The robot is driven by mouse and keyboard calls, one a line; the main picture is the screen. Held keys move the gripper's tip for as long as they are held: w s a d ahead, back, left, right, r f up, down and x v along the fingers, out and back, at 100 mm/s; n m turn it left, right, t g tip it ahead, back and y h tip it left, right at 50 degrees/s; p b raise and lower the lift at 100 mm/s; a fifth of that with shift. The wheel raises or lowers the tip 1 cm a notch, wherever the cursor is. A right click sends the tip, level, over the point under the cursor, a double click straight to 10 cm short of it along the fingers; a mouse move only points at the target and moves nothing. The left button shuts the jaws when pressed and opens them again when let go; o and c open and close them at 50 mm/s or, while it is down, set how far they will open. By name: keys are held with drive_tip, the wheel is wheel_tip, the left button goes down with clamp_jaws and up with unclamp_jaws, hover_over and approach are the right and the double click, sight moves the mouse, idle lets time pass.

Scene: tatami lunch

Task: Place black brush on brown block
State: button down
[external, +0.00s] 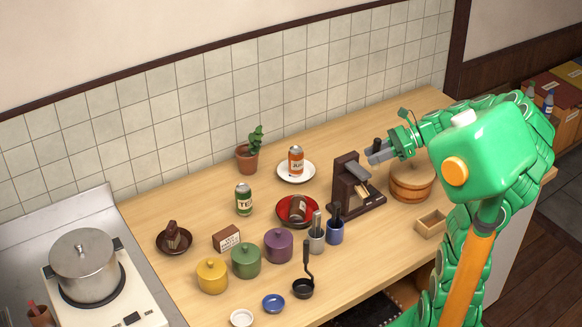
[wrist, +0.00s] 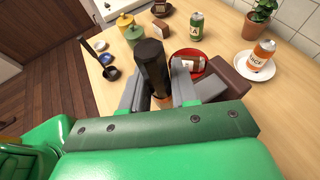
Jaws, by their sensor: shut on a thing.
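My gripper (external: 384,154) is shut on the black brush (wrist: 152,62), whose dark faceted end points up between the fingers in the wrist view. In the external view the brush (external: 377,146) is a small dark shape at the fingertips, above the counter and right of the dark brown stand (external: 345,185). A brown block with a white label (external: 227,238) lies on the counter at left, well away from my gripper. It also shows near the top of the wrist view (wrist: 173,30). The brush's lower end is partly hidden by the fingers.
A wooden tub (external: 411,190) is below my gripper. A red plate (external: 283,218), lidded pots and holders (external: 335,232) stand between the stand and the block. A white plate (external: 283,174) with an orange can is behind. A stove (external: 110,300) is at left.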

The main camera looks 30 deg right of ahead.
drive_tip(key=w+a+n+g+y, duration=0.1)
drive_tip(key=w+a+n+g, duration=0.1)
drive_tip(key=a, duration=1.5)
drive_tip(key=w+a+n+g, duration=0.2)
drive_tip(key=w+a+g, duration=0.1)
drive_tip(key=a, duration=1.4)
hover_over(225, 233)
drive_tip(key=shift+d+f, duration=0.1)
drive_tip(key=shift+f, duration=9)
drive_tip(key=shift+f, duration=0.15)
